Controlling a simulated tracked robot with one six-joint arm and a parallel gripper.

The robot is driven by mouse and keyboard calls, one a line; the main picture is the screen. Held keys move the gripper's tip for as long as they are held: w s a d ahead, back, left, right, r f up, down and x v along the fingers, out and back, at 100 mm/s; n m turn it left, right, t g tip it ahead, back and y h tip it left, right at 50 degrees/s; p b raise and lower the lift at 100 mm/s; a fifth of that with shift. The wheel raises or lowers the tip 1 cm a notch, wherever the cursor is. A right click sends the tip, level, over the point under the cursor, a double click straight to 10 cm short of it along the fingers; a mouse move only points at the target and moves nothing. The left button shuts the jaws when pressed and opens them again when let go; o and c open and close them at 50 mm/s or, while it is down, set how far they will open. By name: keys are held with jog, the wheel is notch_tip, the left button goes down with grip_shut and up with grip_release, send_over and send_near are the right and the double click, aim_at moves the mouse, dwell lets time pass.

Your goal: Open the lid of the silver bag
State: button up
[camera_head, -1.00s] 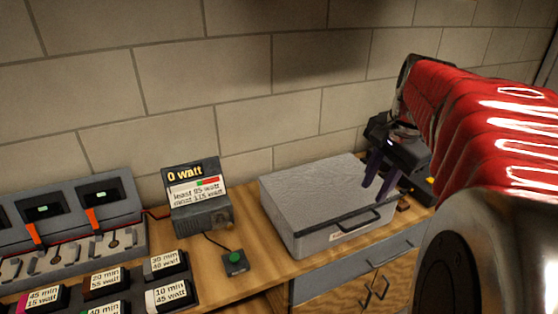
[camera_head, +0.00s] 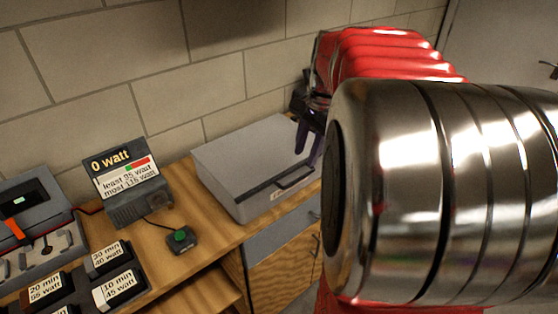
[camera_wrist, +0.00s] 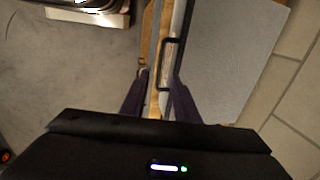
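The silver bag looks like a flat grey case (camera_head: 240,158) with its lid shut, standing on the wooden counter against the wall. A black handle (camera_head: 295,177) is on its front edge. My gripper (camera_head: 308,142), with purple fingers, is above the right end of the case, partly hidden behind my arm. In the wrist view my gripper (camera_wrist: 158,90) is open, its fingers apart and empty. In that view the handle (camera_wrist: 168,62) appears ahead of and between the fingertips, and the lid (camera_wrist: 228,55) lies to the right. I cannot tell the gap in height to the handle.
A watt display (camera_head: 128,185) and a green button (camera_head: 181,238) stand left of the case. Labelled blocks (camera_head: 110,285) and a grey charger unit (camera_head: 30,235) are further left. Drawers are under the counter. The brick wall is close behind the case.

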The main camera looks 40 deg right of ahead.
aim_at(298, 179)
jog(key=f, duration=0.3)
jog(key=w+f, duration=0.1)
jog(key=f, duration=0.4)
jog(key=shift+w+f, duration=0.35)
jog(key=shift+c, duration=0.4)
grip_shut()
jog(key=shift+a, duration=0.25)
jog(key=shift+d, duration=0.1)
jog(key=shift+w+r, duration=0.1)
jog(key=shift+r, duration=0.1)
